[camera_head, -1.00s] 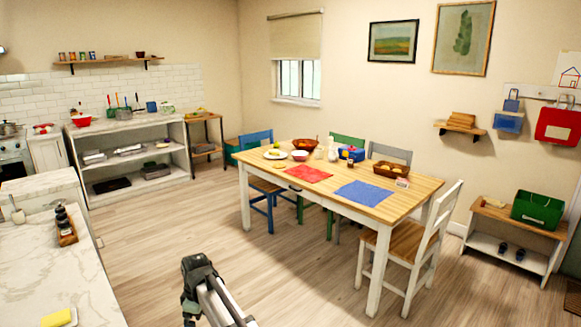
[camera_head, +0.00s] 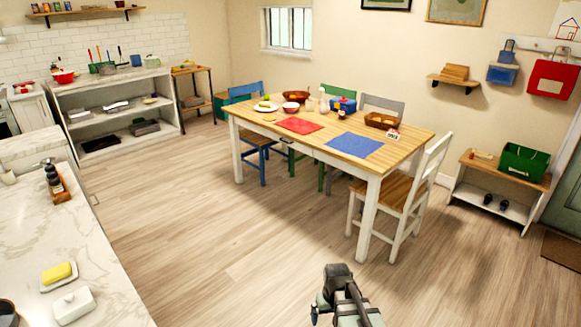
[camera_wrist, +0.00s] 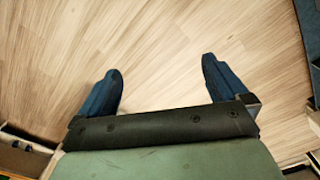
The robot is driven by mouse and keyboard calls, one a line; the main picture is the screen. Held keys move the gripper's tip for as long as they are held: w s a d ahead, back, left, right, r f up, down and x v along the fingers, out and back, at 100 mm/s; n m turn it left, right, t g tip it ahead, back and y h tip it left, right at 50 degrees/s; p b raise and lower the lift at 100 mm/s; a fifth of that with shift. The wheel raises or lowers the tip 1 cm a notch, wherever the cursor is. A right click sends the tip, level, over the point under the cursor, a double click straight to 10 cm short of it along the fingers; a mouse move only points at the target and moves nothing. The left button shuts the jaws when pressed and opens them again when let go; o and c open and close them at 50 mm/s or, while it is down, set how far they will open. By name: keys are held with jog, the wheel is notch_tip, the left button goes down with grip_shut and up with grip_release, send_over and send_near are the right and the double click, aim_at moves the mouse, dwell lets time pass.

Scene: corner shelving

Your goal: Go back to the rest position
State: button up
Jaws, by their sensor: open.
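My gripper (camera_wrist: 160,85) shows in the wrist view with its two dark blue fingers spread apart. Nothing is between them, and bare wooden floor (camera_wrist: 185,40) lies beyond. In the head view, part of my arm shows at the bottom, right of centre, over the floor in front of the dining table (camera_head: 405,145). The fingertips cannot be made out in that view.
A white chair (camera_head: 410,195) stands at the table's near right end. A low bench (camera_head: 500,190) with a green crate (camera_head: 523,163) is at right. The floor between is clear.

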jog(key=s+d+f+m, duration=0.2)
jog(key=s+d, duration=0.2)
jog(key=d, duration=0.1)
jog(key=s+f+g, duration=0.3)
jog(key=s+f, duration=0.7)
jog(key=s, duration=0.4)
jog(key=s+f+g, duration=0.3)
jog(key=s+f, duration=0.6)
jog(key=s, duration=0.6)
jog(key=shift+a+f+g, duration=0.3)
jog(key=shift+f+g, duration=0.05)
jog(key=shift+g, duration=0.05)
